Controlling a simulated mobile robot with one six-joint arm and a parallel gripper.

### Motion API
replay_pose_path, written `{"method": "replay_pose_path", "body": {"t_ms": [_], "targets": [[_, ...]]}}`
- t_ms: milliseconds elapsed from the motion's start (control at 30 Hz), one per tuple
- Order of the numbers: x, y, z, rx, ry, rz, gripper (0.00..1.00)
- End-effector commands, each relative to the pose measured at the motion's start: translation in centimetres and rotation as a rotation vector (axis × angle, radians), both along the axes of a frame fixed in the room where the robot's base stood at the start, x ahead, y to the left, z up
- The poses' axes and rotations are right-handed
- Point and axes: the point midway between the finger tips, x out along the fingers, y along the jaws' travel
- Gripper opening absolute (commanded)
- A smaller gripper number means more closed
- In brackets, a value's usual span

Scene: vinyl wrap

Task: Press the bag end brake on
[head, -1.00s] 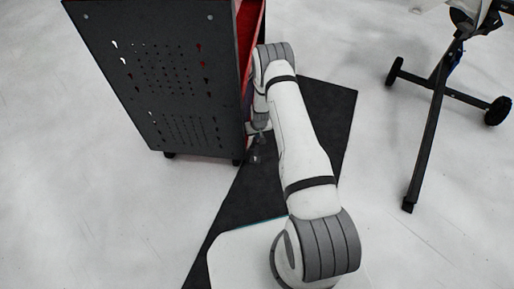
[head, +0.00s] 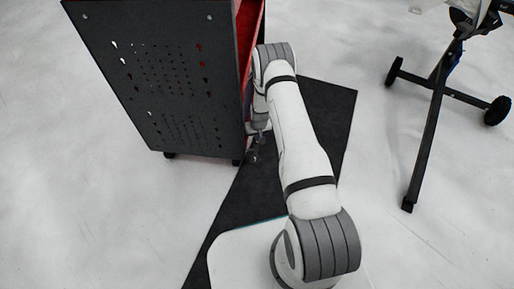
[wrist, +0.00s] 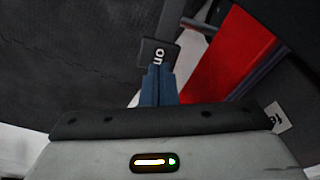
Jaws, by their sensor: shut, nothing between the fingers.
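The brake tab (wrist: 156,53) is a small black plate with white "on" lettering, in the upper middle of the wrist view. My gripper (wrist: 158,72) is shut and empty. Its blue-grey fingertips overlap the lower edge of the tab in that view; I cannot tell whether they touch it. In the head view my gripper (head: 255,153) is low by the near right bottom corner of the black cart (head: 150,75), small and partly behind my arm. The tab cannot be made out clearly there.
The cart has a perforated black side and a red inside, and stands on casters (head: 170,155). A dark mat (head: 325,115) lies under my arm. A wheeled black stand (head: 432,135) is at right. Red and dark cart parts (wrist: 228,55) are close right of the fingers.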

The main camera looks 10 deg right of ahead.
Motion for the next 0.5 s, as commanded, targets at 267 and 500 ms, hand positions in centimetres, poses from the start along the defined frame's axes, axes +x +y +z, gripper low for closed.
{"method": "replay_pose_path", "body": {"t_ms": [267, 500], "targets": [[0.0, 0.0, -0.6, 0.0, 0.0, 0.001, 0.0], [0.0, 0.1, -1.6, 0.0, 0.0, 0.001, 0.0]]}}
